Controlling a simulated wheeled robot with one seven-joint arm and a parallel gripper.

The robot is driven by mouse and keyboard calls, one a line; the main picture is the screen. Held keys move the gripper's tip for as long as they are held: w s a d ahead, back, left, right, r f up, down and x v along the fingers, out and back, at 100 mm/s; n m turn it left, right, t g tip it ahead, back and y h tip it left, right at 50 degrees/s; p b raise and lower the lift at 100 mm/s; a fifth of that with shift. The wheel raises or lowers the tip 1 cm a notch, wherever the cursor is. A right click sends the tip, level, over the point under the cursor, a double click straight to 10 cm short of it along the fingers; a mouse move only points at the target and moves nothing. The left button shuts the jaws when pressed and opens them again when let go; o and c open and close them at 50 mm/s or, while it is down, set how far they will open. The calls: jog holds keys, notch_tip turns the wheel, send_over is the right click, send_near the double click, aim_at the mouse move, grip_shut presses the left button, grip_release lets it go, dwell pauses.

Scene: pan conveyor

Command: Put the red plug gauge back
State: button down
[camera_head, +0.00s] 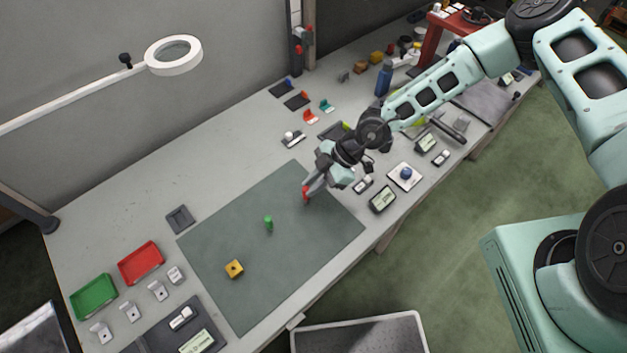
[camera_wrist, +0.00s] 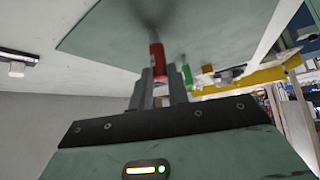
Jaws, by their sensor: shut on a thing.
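The red plug gauge (camera_head: 305,192) is between the fingers of my gripper (camera_head: 308,184), over the far right part of the green mat (camera_head: 290,250). In the wrist view the red plug gauge (camera_wrist: 157,62) stands out from between the two fingers of my gripper (camera_wrist: 159,78), which are shut on it. I cannot tell whether its end touches the mat. A green plug gauge (camera_head: 268,222) stands upright near the middle of the mat. A yellow block (camera_head: 234,269) with a dark hole on top sits on the mat, left of the green gauge and nearer the front.
A red tray (camera_head: 141,263) and a green tray (camera_head: 94,297) lie at the left, with several small grey blocks beside them. A dark square holder (camera_head: 180,218) lies behind the mat. Small gauges and a white pad with a blue knob (camera_head: 405,174) crowd the right.

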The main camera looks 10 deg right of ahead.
jog(key=shift+f, duration=0.2)
jog(key=shift+f, duration=0.1)
jog(key=c, duration=1.3)
grip_release()
jog(key=shift+c, duration=0.2)
